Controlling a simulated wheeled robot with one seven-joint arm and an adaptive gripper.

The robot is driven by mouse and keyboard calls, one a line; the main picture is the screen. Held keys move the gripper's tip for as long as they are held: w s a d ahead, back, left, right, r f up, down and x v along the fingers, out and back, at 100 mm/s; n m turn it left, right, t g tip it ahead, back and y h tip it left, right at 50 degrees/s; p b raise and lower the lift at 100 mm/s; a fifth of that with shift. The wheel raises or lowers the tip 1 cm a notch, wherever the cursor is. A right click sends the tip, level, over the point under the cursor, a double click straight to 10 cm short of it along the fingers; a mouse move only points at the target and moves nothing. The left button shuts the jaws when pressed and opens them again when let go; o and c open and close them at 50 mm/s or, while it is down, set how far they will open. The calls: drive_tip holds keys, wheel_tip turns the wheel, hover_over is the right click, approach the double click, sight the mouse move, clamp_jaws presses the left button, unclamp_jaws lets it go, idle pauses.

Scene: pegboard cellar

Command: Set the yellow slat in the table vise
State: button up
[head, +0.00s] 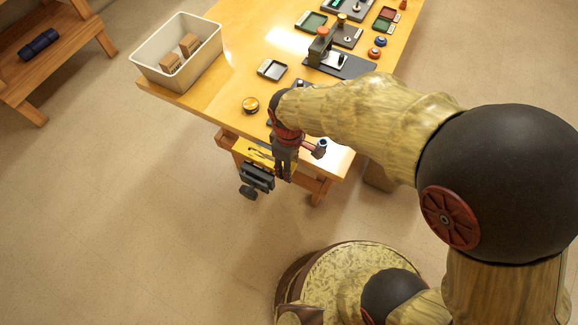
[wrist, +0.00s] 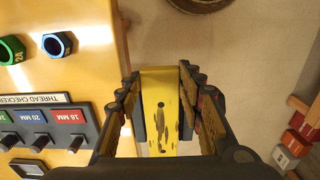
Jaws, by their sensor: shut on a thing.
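The yellow slat (head: 253,150) has dark holes or marks along it. It also shows between the fingers in the wrist view (wrist: 160,88). My gripper (head: 284,172) is shut on the slat just off the table's front edge. The dark grey table vise (head: 257,178) is at that edge, just left of and below my gripper in the head view. The slat lies close by the vise, but I cannot tell whether it sits between the jaws. My fingers (wrist: 158,85) flank the slat on both sides in the wrist view.
The wooden table (head: 205,98) carries a white bin (head: 152,65) with brown blocks, a small dark tray (head: 272,69), a yellow-topped round item (head: 250,105) and a dark press-like stand (head: 335,62). Bare floor lies in front. A wooden shelf (head: 62,62) stands at far left.

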drive_tip(key=shift+f, duration=0.25)
drive_tip(key=shift+f, duration=0.35)
drive_tip(key=shift+f, duration=0.1)
drive_tip(key=o, duration=1.2)
wheel_tip(320, 180, up, 13)
drive_tip(key=p, duration=0.4)
drive_tip(key=d+r+m+t, duration=0.3)
drive_tip(key=d+r+m, duration=0.4)
drive_tip(key=d+r, duration=0.55)
drive_tip(key=s+d+r+m+t, duration=0.2)
drive_tip(key=s+d+r+m, duration=0.3)
drive_tip(key=d, duration=0.5)
drive_tip(key=shift+s+m+t, duration=0.3)
drive_tip(key=shift+s+m, duration=0.5)
drive_tip(key=shift+s, duration=0.45)
